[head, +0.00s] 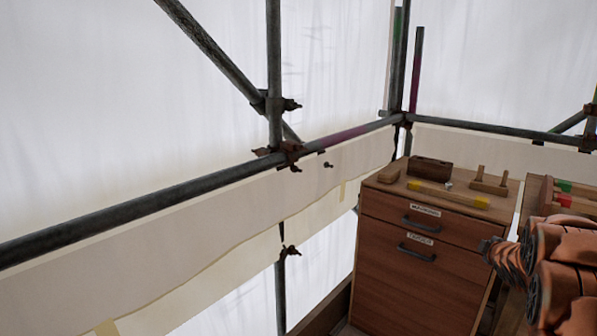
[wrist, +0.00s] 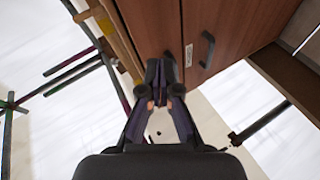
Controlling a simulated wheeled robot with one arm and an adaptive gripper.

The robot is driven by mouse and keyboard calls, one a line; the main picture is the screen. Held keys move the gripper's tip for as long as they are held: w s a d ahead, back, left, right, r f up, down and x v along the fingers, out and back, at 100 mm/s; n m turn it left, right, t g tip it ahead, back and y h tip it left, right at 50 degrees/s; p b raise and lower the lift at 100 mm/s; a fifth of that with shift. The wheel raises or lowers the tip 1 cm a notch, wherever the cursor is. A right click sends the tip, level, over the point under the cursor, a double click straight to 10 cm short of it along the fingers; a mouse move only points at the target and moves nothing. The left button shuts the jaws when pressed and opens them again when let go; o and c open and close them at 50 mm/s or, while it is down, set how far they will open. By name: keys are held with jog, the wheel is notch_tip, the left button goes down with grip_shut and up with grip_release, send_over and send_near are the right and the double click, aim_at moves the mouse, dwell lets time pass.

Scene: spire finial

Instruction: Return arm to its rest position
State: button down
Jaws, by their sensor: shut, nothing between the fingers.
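My gripper (wrist: 159,72) shows in the wrist view with its dark fingers together and nothing held between them. The fingers point toward the brown drawer front of the wooden cabinet; I cannot tell whether they touch it. My orange arm is at the right edge of the head view, beside the cabinet (head: 405,290), and the gripper is not visible there. Both cabinet drawers appear closed, each with a dark handle and a paper label.
On the cabinet top lie a dark wooden block (head: 430,168), a yellow-ended wooden bar (head: 447,194) and a small wooden piece (head: 489,182). Scaffold poles (head: 190,188) with rusty clamps run along the left and back. White sheeting (head: 120,90) hangs behind them.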

jog(key=s+a+r+m+g+y+p, duration=0.1)
jog(key=s+a+r+m+g+p, duration=0.2)
jog(key=s+a, duration=0.9)
jog(key=s+a+r+m+g+y+p, duration=0.2)
jog(key=s+a+r+p, duration=0.7)
jog(key=s, duration=1.2)
jog(key=s+a+r+m+g+y+p, duration=0.1)
jog(key=s+a+r+m+g+p, duration=0.4)
jog(key=s+a+g, duration=0.4)
jog(key=s+a+r+p, duration=0.1)
jog(key=s+a+p, duration=0.1)
jog(key=s+a, duration=0.3)
jog(key=shift+s+a+m+y, duration=0.3)
jog(key=shift+s+m, duration=0.1)
jog(key=shift+s, duration=1.25)
